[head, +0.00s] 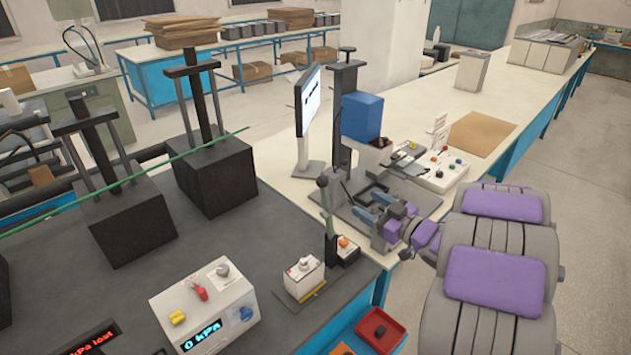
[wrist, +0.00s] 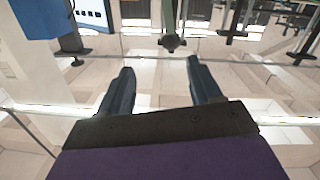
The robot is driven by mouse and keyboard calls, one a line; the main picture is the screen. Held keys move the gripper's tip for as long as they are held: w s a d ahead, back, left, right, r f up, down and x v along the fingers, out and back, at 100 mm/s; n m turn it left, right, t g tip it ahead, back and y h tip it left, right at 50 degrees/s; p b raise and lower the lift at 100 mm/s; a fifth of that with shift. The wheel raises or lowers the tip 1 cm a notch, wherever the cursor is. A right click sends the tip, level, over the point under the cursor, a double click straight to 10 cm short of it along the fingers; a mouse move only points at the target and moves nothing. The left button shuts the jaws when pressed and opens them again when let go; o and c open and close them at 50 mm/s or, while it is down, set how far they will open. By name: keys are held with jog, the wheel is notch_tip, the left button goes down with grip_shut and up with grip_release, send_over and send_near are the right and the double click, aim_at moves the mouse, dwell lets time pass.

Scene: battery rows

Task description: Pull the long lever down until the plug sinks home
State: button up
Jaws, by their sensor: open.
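A long dark lever (head: 327,207) with a rounded knob on top stands upright on the front right part of the dark bench. At its foot is a small black base with an orange button (head: 343,241).
A white control box reading 0 kPa (head: 205,305) stands at the front. Two black blocks with tall T-handles (head: 214,175) stand behind, crossed by a green rod. A monitor (head: 308,115), a blue box (head: 361,117) and a switch panel (head: 430,168) are near my arm. A red tray (head: 380,330) is low right.

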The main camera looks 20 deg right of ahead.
aim_at(319, 179)
jog(key=shift+y, duration=0.6)
jog(key=x, duration=0.5)
jog(key=b+x, duration=0.1)
jog(key=x, duration=0.5)
jog(key=a+x, duration=0.1)
jog(key=x, duration=0.5)
jog(key=shift+s+a+r, duration=0.15)
jog(key=shift+s+r, duration=0.05)
jog(key=shift+r, duration=0.15)
grip_shut()
